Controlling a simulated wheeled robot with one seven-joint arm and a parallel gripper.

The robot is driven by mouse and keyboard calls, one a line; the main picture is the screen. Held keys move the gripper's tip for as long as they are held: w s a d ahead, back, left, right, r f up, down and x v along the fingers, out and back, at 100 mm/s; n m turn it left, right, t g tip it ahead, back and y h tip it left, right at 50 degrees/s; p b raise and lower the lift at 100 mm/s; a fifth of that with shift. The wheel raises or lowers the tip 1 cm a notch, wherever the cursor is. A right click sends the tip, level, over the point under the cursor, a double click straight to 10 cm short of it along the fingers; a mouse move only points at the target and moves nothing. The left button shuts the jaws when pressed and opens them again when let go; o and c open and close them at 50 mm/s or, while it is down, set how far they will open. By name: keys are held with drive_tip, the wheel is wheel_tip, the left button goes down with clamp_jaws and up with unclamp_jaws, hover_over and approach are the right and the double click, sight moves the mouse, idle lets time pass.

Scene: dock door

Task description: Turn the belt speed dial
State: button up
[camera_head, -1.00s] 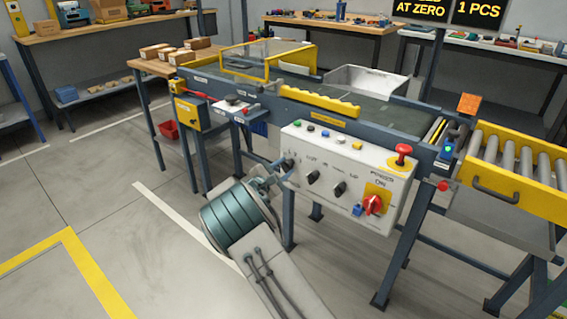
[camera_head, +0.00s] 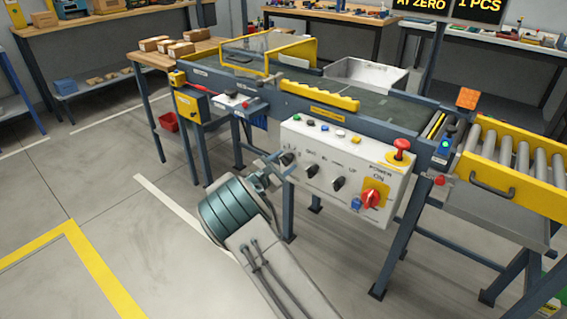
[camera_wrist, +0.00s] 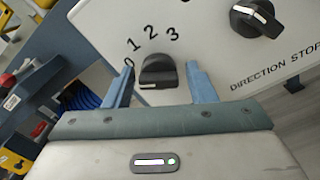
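The belt speed dial is a black knob (camera_wrist: 158,72) with a white pointer line, on a white panel marked 0, 1, 2, 3; the line lies toward the 0 side. In the wrist view my gripper (camera_wrist: 163,84) is open, one blue finger on each side of the knob, with a small gap showing on both sides. In the head view my gripper (camera_head: 272,170) is at the leftmost black knob (camera_head: 287,159) of the control panel (camera_head: 322,158), partly covering its surroundings.
A second black knob (camera_wrist: 256,18), labelled "DIRECTION STOP", sits to the right in the wrist view. The panel also carries a red power switch (camera_head: 371,198), a red mushroom button (camera_head: 400,149) and more black knobs. The conveyor frame stands behind; open floor lies left.

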drive_tip(key=shift+s+a, duration=0.1)
drive_tip(key=p+v, duration=0.2)
drive_tip(key=v, duration=1.1)
drive_tip(key=shift+s, duration=0.3)
drive_tip(key=shift+a, duration=0.1)
drive_tip(key=s+d+r+m+g+y+p, duration=0.1)
drive_tip(key=s+d+r+m+g+p, duration=0.45)
drive_tip(key=d+r, duration=0.5)
drive_tip(key=s+d+r+m+g+p, duration=0.45)
drive_tip(key=d+r+m+g, duration=0.2)
drive_tip(key=d, duration=0.65)
drive_tip(key=s+d+r+m+y+p, duration=0.1)
drive_tip(key=s+r+m+y+p, duration=0.3)
drive_tip(key=s+r, duration=0.5)
drive_tip(key=s+d+r+m+y+p, duration=0.2)
drive_tip(key=s+r+m+y+p, duration=0.3)
drive_tip(key=s, duration=0.9)
wheel_tip(320, 180, up, 4)
drive_tip(key=m+p, duration=0.2)
drive_tip(key=shift+s+d+r+y+p, duration=0.2)
drive_tip(key=shift+s+d+y+p, duration=0.1)
drive_tip(key=shift+s, duration=0.1)
